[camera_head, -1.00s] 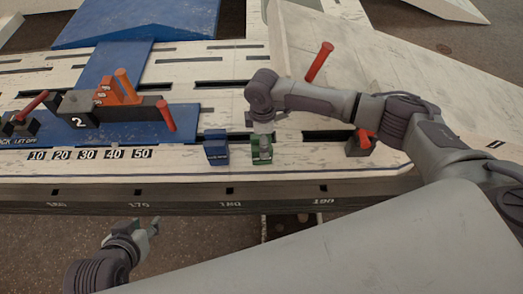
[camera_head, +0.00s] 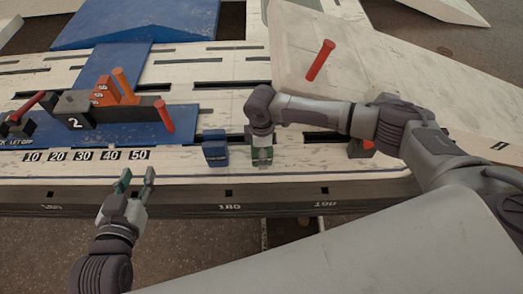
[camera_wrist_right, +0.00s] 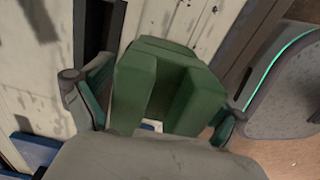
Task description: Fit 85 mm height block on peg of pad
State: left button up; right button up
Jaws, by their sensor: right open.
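A green block (camera_head: 262,163) stands near the bench's front edge, and a blue block (camera_head: 215,149) with an unreadable label stands to its left. I cannot read a height on either. My right gripper (camera_head: 261,148) is over the green block, pointing down. In the right wrist view the notched green block (camera_wrist_right: 140,85) lies between the open fingers of my right gripper (camera_wrist_right: 158,112). My left gripper (camera_head: 136,176) is open and empty at the front edge, below the number labels. I cannot make out a free peg on the blue pad (camera_head: 185,122).
The pale slotted bench (camera_head: 205,72) carries a dark bar marked 2 (camera_head: 140,108) with red and orange handles. A red-handled clamp (camera_head: 362,147) sits behind my right arm. A tilted pale panel (camera_head: 370,75) rises at the right. The bench strip between the pad and blue block is narrow.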

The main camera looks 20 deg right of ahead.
jog(key=c, duration=1.6)
jog(key=shift+c, duration=1.1)
jog(key=shift+r, duration=0.1)
